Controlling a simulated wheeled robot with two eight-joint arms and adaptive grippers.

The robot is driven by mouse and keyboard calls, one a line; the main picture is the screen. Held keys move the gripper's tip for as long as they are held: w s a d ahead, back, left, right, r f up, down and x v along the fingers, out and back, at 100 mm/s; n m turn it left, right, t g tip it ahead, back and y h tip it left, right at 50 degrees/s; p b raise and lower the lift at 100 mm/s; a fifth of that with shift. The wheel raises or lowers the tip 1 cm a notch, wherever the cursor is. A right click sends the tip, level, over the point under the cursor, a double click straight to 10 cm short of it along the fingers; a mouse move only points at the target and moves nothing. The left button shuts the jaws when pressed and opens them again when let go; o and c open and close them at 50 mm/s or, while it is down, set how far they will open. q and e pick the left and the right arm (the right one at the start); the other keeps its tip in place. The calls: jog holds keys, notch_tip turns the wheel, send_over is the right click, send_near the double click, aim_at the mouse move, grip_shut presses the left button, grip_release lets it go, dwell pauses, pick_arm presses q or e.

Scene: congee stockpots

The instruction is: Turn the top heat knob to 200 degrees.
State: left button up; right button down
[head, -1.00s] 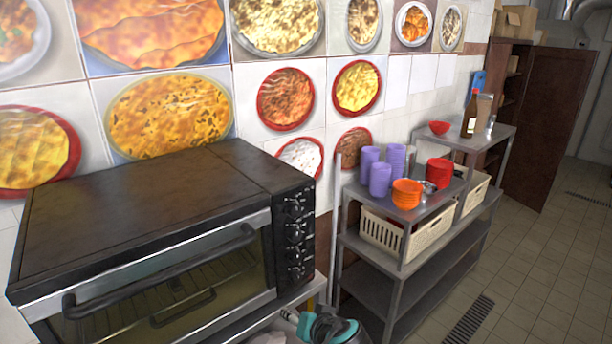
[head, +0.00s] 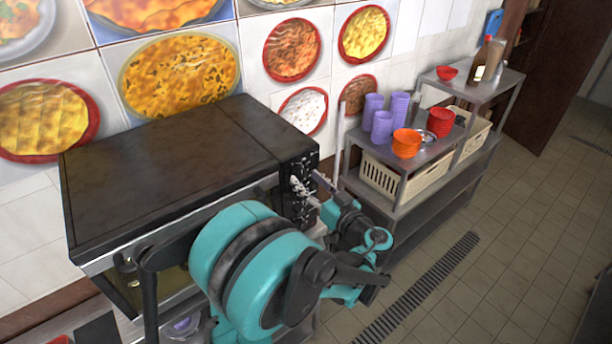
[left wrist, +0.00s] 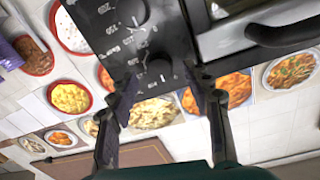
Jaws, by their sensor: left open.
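The black oven (head: 170,175) stands at the left of the head view, its control panel on its right front. In the left wrist view the panel (left wrist: 115,40) appears turned over, with white markings and dark round knobs. The top heat knob (left wrist: 159,68) is the lowest knob in that picture, near the panel edge. My left gripper (left wrist: 164,77) is open, with one finger on each side of this knob in the picture; I cannot tell whether they touch it. In the head view my left gripper (head: 308,190) is at the panel front and partly hides the knobs. My right gripper is not in view.
Another knob (left wrist: 131,12) lies close to the top one. The oven door handle (left wrist: 285,30) is beside the panel. A metal shelf (head: 425,160) with purple cups (head: 382,126), orange bowls (head: 406,142) and baskets stands to the right. The tiled floor in front is free.

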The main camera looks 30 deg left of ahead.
pick_arm(q)
jog(key=shift+w+a, duration=0.3)
jog(key=shift+a, duration=0.2)
grip_shut()
